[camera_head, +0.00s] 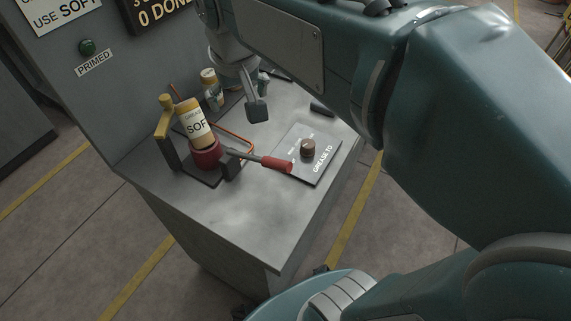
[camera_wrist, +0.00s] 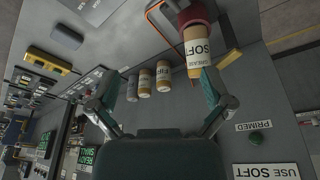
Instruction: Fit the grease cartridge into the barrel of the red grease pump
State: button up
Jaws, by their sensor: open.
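The grease cartridge (camera_head: 194,127), tan with a white label reading SOFT, stands with its lower end at the red barrel (camera_head: 206,155) of the pump and most of its body showing above it. It leans slightly in the head view; how deep its lower end sits is hidden. The cartridge (camera_wrist: 197,48) and the red barrel (camera_wrist: 190,13) also show in the wrist view. My gripper (camera_wrist: 158,90) is open and empty. In the wrist view the cartridge overlaps the right finger's tip and is not between the fingers; I cannot tell whether they touch.
Several other cartridges (camera_wrist: 162,76) stand farther back on the bench. A yellow-topped post (camera_head: 165,118) stands left of the cartridge. The bench front is clear.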

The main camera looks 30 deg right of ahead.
jog(key=s+d+f+t, duration=0.2)
jog(key=s+f, duration=0.5)
jog(key=s, duration=0.5)
jog(key=shift+d+f, duration=0.15)
jog(key=shift+d, duration=0.3)
